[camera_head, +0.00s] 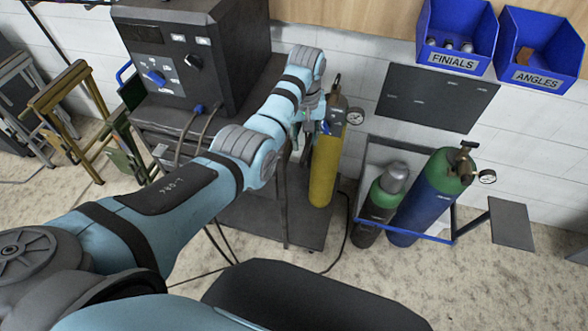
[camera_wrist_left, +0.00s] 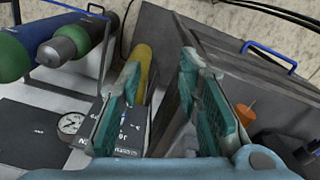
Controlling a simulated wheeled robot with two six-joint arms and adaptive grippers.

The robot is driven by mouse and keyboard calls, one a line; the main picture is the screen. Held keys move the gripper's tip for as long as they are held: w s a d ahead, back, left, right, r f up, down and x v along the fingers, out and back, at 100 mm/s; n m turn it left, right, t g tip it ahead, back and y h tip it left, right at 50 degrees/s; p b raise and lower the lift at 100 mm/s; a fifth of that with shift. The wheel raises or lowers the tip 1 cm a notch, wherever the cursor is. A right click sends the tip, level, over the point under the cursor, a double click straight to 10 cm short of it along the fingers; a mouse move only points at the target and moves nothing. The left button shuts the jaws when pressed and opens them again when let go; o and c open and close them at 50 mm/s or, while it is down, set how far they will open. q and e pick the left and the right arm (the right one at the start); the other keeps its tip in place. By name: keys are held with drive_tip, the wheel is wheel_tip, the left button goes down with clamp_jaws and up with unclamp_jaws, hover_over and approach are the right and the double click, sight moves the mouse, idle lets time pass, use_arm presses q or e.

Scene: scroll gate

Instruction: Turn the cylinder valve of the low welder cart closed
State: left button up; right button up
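The welder cart (camera_head: 265,215) stands left of centre in the head view, with a dark welder (camera_head: 192,60) on its upper shelf. A yellow gas cylinder (camera_head: 325,160) stands upright at its right side. The cylinder's valve (camera_head: 337,82) is at its dark top, with a round gauge (camera_head: 355,117) on the right. My left gripper (camera_head: 310,112) is beside the cylinder's upper part, partly hidden by my arm. In the left wrist view its fingers (camera_wrist_left: 162,65) are apart, with the yellow cylinder (camera_wrist_left: 144,65) behind the left finger. I cannot tell whether they touch the valve. My right gripper is out of view.
A blue cylinder (camera_head: 425,200) and a dark green-topped one (camera_head: 376,212) stand on a rack to the right. Blue bins (camera_head: 457,35) hang on the wall above. Folded stands (camera_head: 75,115) are at the left. Cables trail on the floor.

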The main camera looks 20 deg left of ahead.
use_arm(q)
wheel_tip(320, 180, down, 6)
drive_tip(key=s, duration=0.2)
drive_tip(key=shift+s+a+f, duration=0.15)
drive_tip(key=shift+a+f, duration=0.05)
drive_tip(key=shift+a, duration=0.25)
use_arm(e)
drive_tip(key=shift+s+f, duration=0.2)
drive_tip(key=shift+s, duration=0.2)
